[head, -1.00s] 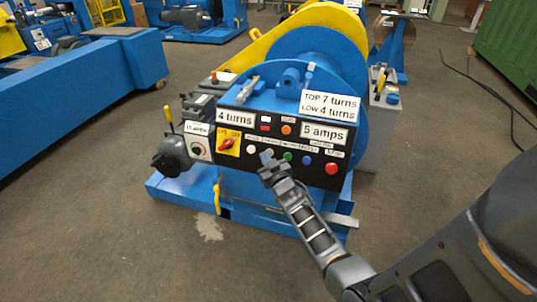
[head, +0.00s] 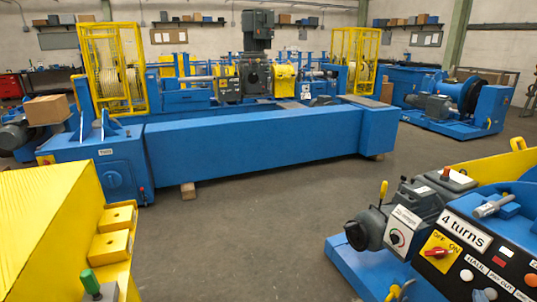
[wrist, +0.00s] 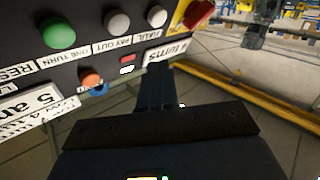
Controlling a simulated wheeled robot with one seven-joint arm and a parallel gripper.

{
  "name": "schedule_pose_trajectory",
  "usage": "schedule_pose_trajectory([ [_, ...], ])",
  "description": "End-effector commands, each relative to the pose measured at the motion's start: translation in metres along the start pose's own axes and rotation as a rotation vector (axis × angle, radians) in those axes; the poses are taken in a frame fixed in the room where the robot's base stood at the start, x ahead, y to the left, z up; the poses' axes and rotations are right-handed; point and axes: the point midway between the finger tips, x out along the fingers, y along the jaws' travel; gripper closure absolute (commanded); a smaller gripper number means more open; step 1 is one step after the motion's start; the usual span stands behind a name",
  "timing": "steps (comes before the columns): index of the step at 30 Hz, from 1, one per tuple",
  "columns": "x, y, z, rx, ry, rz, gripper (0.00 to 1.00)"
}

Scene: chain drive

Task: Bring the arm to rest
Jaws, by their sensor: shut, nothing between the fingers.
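My gripper (wrist: 158,84) shows in the wrist view as dark fingers, shut and empty. It is close to the black control panel (wrist: 85,45), which appears upside down there with a green button (wrist: 58,33), two pale buttons and an orange button (wrist: 91,79). I cannot tell whether the fingertips touch the panel. In the head view the same panel (head: 463,262) is cut off at the lower right, with its red switch on a yellow plate (head: 438,252) and a "4 turns" label (head: 466,230). My arm and gripper are outside the head view.
A long blue beam machine (head: 255,145) crosses the middle of the head view, with yellow cages behind. A yellow guard (head: 50,235) stands at the lower left. Bare grey floor (head: 260,235) lies between it and the panel's machine. A yellow rail (wrist: 255,100) crosses the wrist view.

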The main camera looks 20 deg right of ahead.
Motion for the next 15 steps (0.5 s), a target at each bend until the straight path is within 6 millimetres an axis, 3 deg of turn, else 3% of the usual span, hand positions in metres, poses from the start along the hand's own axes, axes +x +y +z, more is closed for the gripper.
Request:
schedule_pose_trajectory([
  [5, -0.048, -0.022, 0.008, -0.031, -0.006, -0.074, 1.00],
  [15, -0.203, -0.073, -0.002, -0.075, -0.016, -0.320, 1.00],
])
